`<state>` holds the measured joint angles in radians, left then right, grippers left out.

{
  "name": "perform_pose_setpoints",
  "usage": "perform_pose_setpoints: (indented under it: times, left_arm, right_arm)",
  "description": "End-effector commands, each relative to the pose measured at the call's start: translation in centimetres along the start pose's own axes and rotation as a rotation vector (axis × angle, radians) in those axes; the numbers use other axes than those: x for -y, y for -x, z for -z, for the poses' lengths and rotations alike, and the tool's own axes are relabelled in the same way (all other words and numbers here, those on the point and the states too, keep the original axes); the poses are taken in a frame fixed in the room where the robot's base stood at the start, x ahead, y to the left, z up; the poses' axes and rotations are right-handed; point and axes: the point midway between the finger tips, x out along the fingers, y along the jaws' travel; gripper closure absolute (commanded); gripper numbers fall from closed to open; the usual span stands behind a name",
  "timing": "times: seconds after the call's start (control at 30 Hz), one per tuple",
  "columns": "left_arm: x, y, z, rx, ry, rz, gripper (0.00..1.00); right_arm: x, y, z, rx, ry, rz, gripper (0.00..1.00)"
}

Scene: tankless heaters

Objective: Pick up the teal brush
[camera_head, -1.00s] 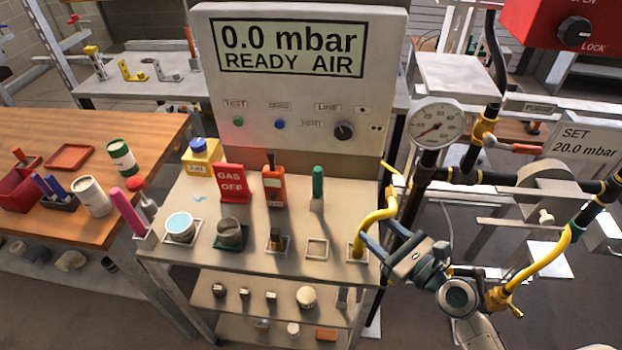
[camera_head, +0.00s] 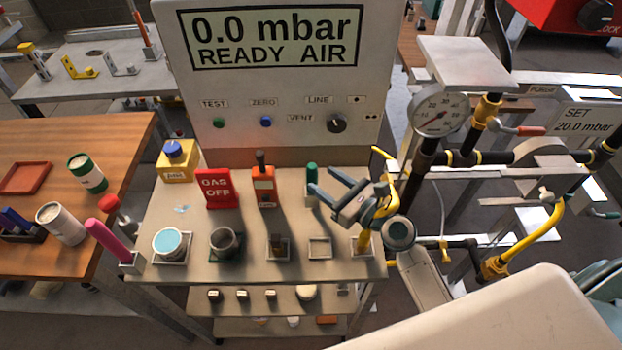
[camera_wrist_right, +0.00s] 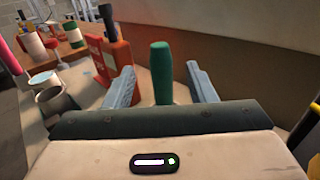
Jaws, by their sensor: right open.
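The teal brush stands upright in a small holder at the back right of the cart top, its green handle (camera_head: 311,172) up. In the right wrist view the handle (camera_wrist_right: 162,72) stands between the two fingers, with space on both sides. My right gripper (camera_head: 320,181) is open, its blue-grey fingers pointing left towards the brush. The fingers partly cover the brush's lower part in the head view. I cannot tell how far the fingertips reach past the handle. My left gripper is not in view.
An orange device (camera_head: 264,187) and a red GAS OFF sign (camera_head: 218,188) stand left of the brush. The display panel (camera_head: 285,90) rises behind. Pipes stand right.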

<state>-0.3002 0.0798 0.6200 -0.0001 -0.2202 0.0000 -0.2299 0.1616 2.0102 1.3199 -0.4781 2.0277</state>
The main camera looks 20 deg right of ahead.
Motion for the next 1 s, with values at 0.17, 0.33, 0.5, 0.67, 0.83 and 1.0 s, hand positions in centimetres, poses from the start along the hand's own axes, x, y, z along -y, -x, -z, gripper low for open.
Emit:
perform_pose_setpoints:
  times: [0.17,0.33,0.5,0.67,0.83,1.0]
  left_arm:
    - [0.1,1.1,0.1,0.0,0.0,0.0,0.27]
    - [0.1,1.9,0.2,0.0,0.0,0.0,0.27]
    - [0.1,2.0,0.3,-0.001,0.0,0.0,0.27]
    - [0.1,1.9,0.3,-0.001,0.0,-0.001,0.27]
    - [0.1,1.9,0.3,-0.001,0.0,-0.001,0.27]
    - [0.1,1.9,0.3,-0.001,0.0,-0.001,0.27]
  right_arm:
    - [0.0,-2.0,-0.6,0.003,-0.003,0.001,0.5]
    - [0.0,-4.5,-0.5,0.003,-0.002,0.001,0.5]
    - [0.0,-5.3,-0.3,0.002,0.0,0.002,0.5]
    - [0.0,-5.3,-0.3,0.002,0.0,0.001,0.5]
    - [0.0,-5.3,-0.3,0.002,0.0,0.001,0.81]
    - [0.0,-5.3,-0.3,0.002,0.0,0.001,0.97]
